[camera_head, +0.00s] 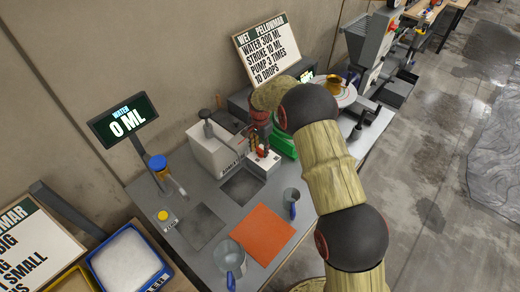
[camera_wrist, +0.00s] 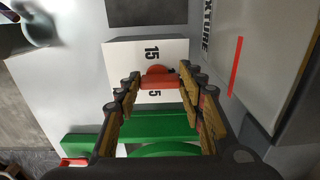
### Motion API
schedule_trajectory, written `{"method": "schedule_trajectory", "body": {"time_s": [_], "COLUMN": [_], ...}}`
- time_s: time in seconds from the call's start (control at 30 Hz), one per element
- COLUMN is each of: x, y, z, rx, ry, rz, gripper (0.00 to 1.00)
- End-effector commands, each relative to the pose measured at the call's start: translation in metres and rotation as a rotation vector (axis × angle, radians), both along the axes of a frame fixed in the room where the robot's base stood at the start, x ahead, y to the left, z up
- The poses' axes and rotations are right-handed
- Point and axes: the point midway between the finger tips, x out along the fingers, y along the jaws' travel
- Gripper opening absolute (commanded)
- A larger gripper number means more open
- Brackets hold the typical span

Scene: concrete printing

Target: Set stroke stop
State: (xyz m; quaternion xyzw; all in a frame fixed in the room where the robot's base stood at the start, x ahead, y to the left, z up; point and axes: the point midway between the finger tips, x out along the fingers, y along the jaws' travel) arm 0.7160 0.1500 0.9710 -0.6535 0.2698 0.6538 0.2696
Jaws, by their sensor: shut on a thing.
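The stroke stop is a small red slider (camera_wrist: 158,81) on a white block (camera_wrist: 118,52) in the wrist view. The block is marked 15 on one side of the slider and 5 on the other; any mark between them is hidden by the slider. My gripper (camera_wrist: 159,78) has its fingertips on either side of the slider and is shut on it. In the head view my gripper (camera_head: 262,148) reaches down onto the white block (camera_head: 259,168), and some red shows between the fingers. A board (camera_head: 268,48) reads water 300 ml, stroke 10 ml, pump 3 times, 10 drops.
A grey-white machine (camera_head: 213,152) stands left of the block and a green base (camera_head: 284,143) right behind it. A display (camera_head: 124,120) reads water 0 ml. An orange mat (camera_head: 262,234), a clear jug (camera_head: 229,258) and a small blue-handled cup (camera_head: 291,198) are in front.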

Motion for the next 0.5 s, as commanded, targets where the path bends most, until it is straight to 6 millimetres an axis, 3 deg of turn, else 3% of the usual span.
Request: {"method": "schedule_trajectory", "body": {"time_s": [0.23,0.27,0.5], "x": [-0.0003,-0.0002,-0.0001], "y": [0.0006,0.0005,0.0004], "z": [-0.0001,-0.0001,0.0000], "rx": [0.001,0.001,0.000], "ry": [0.001,0.001,0.000], "rz": [0.001,0.001,0.001], "gripper": [0.14,0.40,0.54]}}
